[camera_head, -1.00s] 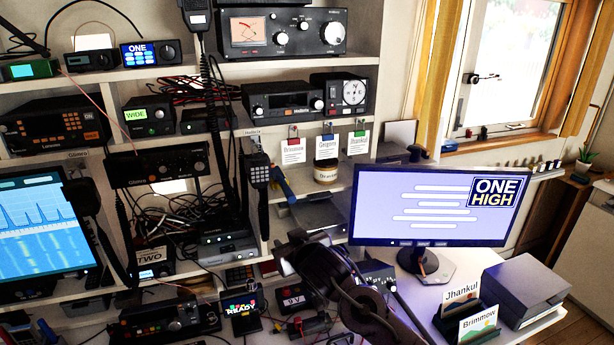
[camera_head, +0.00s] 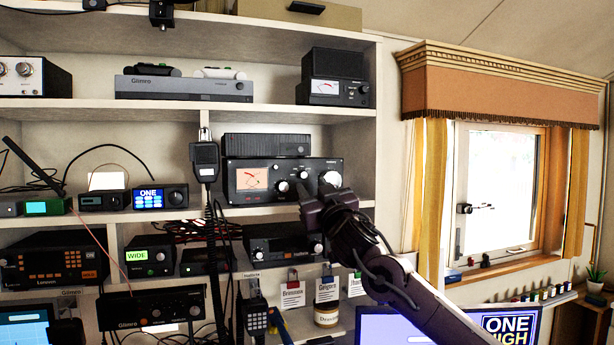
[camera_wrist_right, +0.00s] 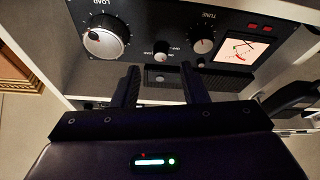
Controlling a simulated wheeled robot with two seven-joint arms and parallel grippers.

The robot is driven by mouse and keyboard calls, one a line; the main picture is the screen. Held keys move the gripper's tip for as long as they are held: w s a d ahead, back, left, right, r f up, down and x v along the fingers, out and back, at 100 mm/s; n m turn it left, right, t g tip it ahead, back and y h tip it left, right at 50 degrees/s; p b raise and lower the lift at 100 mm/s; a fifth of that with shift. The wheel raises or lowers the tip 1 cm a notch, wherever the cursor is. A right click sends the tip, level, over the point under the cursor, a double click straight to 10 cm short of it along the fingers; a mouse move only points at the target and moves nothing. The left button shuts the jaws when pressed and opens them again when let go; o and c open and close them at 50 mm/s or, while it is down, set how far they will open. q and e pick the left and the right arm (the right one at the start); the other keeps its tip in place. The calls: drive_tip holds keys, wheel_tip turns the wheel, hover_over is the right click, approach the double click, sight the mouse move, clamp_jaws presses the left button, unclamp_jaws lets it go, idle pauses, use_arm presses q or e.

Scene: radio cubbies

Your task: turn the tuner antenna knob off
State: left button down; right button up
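The tuner (camera_head: 248,196) is a black box with a lit meter and several knobs, on the middle shelf in the head view. In the right wrist view its panel (camera_wrist_right: 130,35) appears upside down, with the LOAD knob (camera_wrist_right: 103,38), the TUNE knob (camera_wrist_right: 203,46) and a small knob (camera_wrist_right: 162,54) between them. Small lettering sits by the small knob, which I take to be the antenna knob. My right gripper (camera_wrist_right: 162,82) is open and empty, its fingers apart and pointing at the panel, with the small knob beyond the gap. In the head view, my right gripper (camera_head: 312,196) covers the panel's lower part.
A black radio (camera_head: 278,246) sits on the shelf below. A handheld microphone (camera_head: 204,160) hangs left of the tuner, its cord running down. A shelf side wall (camera_head: 388,130) and window are to the right.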

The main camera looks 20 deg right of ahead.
sight(304, 176)
drive_tip(key=p+x, duration=0.2)
drive_tip(key=x, duration=0.2)
drive_tip(key=shift+w+r, duration=0.15)
drive_tip(key=shift+r, duration=0.05)
drive_tip(key=shift+w, duration=0.25)
drive_tip(key=shift+c, duration=0.4)
clamp_jaws()
